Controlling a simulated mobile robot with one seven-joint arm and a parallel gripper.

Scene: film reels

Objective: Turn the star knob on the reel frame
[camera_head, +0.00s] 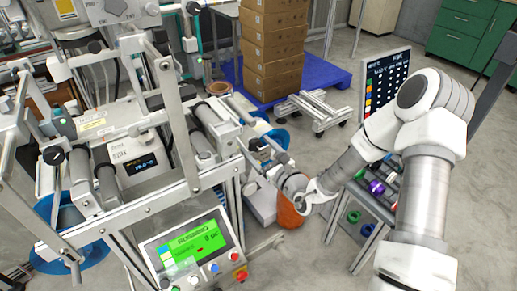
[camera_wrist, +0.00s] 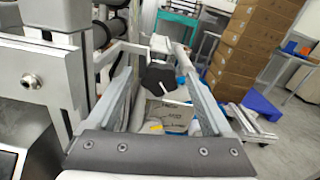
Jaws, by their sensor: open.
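The black star knob (camera_wrist: 159,79), with a white line on its face, is in the middle of the wrist view on the reel frame (camera_wrist: 45,80). My gripper (camera_wrist: 157,60) is open, with one finger on each side of the knob. I see a gap on both sides, and I cannot tell whether either finger touches it. In the head view my gripper (camera_head: 262,160) is at the right side of the reel frame (camera_head: 172,120). There the knob is too small and covered to make out clearly.
A control box with a green screen (camera_head: 195,248) stands in front of the frame. Stacked cartons (camera_head: 272,50) stand on a blue pallet (camera_head: 325,72) behind. A rack with coloured reels (camera_head: 372,195) is below my arm, at right. An orange object (camera_head: 291,212) is under my gripper.

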